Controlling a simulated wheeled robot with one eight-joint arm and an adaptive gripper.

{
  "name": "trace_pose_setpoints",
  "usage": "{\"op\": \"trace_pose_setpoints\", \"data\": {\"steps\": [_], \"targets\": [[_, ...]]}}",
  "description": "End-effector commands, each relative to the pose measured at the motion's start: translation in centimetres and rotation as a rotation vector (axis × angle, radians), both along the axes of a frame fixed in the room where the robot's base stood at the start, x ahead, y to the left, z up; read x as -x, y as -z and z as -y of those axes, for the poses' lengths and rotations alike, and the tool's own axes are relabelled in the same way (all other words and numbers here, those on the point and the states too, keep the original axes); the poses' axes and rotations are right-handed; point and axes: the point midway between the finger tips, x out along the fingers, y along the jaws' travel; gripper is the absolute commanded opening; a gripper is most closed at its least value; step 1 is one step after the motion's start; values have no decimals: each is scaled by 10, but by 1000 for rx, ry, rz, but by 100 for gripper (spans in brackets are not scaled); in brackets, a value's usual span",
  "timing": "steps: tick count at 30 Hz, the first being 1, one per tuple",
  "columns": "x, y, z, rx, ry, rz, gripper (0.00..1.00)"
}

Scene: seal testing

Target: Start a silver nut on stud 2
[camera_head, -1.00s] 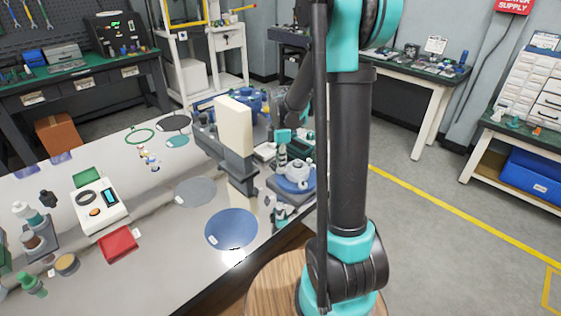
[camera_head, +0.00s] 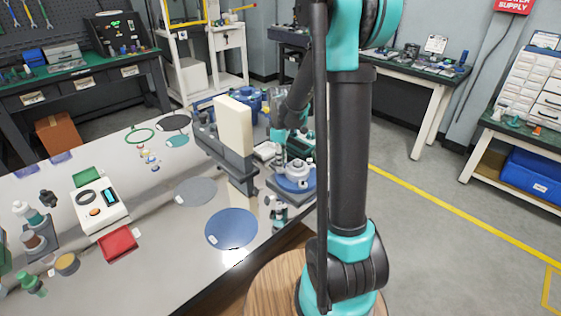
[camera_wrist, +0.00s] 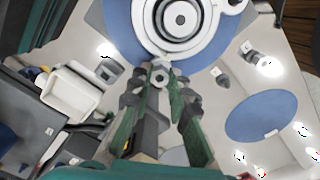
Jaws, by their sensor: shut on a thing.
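In the wrist view a small silver hex nut (camera_wrist: 160,76) sits between the fingertips of my gripper (camera_wrist: 160,84), which is shut on it. A round white and grey ringed fixture (camera_wrist: 179,20) on a blue disc is just beyond the fingertips. In the head view the fixture (camera_head: 297,172) stands near the right edge of the bench. My gripper in the head view (camera_head: 281,158) is beside the fixture's left side, partly hidden. I cannot make out stud 2 or its number, nor tell whether the nut touches a stud.
A grey stand with a tall cream panel (camera_head: 233,125) rises left of the fixture. A flat blue disc (camera_head: 231,229) lies on the bench in front. A white tray (camera_wrist: 72,91) is left of my fingers in the wrist view. Small metal parts lie on the bench surface.

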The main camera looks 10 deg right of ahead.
Motion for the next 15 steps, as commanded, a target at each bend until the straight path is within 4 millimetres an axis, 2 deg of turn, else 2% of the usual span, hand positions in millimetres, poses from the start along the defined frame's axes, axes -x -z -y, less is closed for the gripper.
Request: {"op": "trace_pose_setpoints", "data": {"steps": [6, 15], "targets": [[1, 1, 0, 0, 181, -1, 0], [1, 1, 0, 0, 197, -1, 0]]}}
